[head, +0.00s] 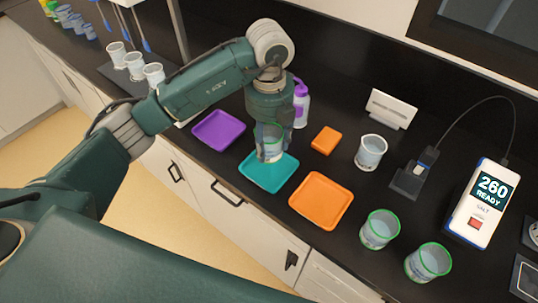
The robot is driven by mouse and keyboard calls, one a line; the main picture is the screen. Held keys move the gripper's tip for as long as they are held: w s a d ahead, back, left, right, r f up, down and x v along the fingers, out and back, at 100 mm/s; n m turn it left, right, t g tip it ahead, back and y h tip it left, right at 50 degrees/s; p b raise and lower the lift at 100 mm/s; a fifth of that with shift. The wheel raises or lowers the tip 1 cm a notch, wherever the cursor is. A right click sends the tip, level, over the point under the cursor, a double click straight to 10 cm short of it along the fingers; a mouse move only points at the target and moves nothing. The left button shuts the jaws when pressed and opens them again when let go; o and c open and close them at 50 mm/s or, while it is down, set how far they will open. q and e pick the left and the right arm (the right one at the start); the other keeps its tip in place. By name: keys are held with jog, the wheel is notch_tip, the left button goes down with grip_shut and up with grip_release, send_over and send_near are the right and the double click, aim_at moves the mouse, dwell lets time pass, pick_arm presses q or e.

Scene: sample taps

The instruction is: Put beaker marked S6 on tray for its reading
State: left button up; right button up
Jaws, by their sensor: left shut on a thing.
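My left gripper (269,152) is shut on a green-rimmed clear beaker (268,137) with liquid in it, upright over the teal tray (286,177). Whether the beaker's base touches the tray I cannot tell. The fingers cover part of the beaker, and no S6 mark is readable. An orange tray (321,201) and a purple tray (218,130) lie on either side of the teal one. Two more green-rimmed beakers (379,230) (428,263) stand at the right. My right gripper is not in view.
A salt meter (482,204) reads 260 READY, cabled to a dark probe stand (412,178). A white-rimmed beaker (370,152), an orange block (326,140), a purple-topped bottle (301,105) and a white card stand (391,108) are nearby. Several beakers (134,66) stand at back left.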

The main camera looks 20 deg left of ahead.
pick_arm(q)
notch_tip(320, 180, down, 6)
jog(key=shift+r+p, duration=0.1)
jog(key=shift+p, duration=0.65)
jog(key=shift+f, duration=0.45)
jog(key=shift+f, duration=0.1)
jog(key=o, duration=1.2)
